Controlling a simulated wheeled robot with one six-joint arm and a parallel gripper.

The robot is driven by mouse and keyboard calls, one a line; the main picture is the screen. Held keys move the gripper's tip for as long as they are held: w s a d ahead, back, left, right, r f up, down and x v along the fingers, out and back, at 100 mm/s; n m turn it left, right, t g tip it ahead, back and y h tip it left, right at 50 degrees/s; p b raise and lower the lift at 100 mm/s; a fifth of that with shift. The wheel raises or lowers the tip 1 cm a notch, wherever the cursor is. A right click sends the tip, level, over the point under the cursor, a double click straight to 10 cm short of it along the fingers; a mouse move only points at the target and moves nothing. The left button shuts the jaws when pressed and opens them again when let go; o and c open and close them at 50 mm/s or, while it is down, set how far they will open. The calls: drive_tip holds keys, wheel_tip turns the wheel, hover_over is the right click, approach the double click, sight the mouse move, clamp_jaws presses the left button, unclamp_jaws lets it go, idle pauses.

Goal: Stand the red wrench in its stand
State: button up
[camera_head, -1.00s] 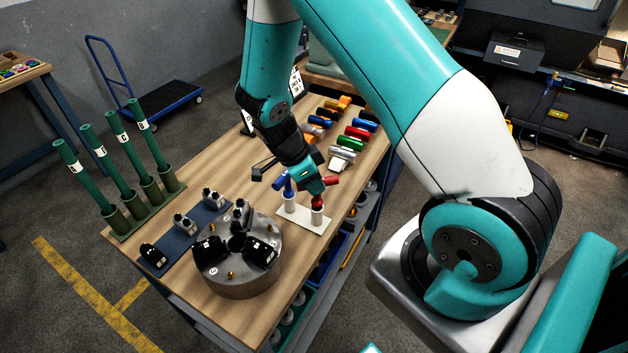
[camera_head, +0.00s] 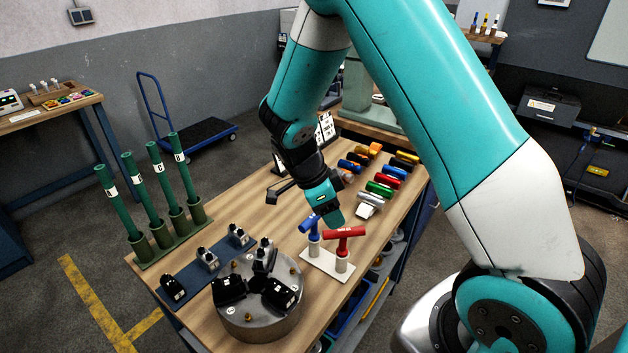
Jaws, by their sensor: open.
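The red wrench (camera_head: 345,232), with a T-shaped handle, stands upright in the right post of a white stand (camera_head: 327,262). Its handle lies crosswise on top and nothing grips it. A blue wrench (camera_head: 311,223) stands in the left post of the same stand. My gripper (camera_head: 334,219) is open and empty, just behind and above the two wrenches and apart from the red one. Its fingertips are partly hidden by my turquoise gripper body.
A round metal chuck (camera_head: 258,322) with black jaws stands in front of the stand. A blue jaw rack (camera_head: 190,282) and green tubes in holders (camera_head: 178,232) are to the left. Several coloured handles (camera_head: 381,189) lie behind. The wooden bench (camera_head: 243,215) is clear left of my gripper.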

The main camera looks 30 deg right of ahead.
drive_tip(key=b+v, duration=0.2)
drive_tip(key=v, duration=1)
idle(0.4)
drive_tip(key=s+a+r+n+t+y+b, duration=0.1)
drive_tip(key=s+a+n+y, duration=0.3)
drive_tip(key=n, duration=1.1)
drive_tip(key=s+a+r+n+t+y+b, duration=0.1)
drive_tip(key=s+a+n+y, duration=0.3)
drive_tip(key=s+a+n, duration=0.6)
drive_tip(key=s+r+n+t, duration=0.1)
drive_tip(key=s+n, duration=0.3)
drive_tip(key=s, duration=0.3)
drive_tip(key=shift+r+n+b, duration=0.3)
drive_tip(key=shift+n+b, duration=0.1)
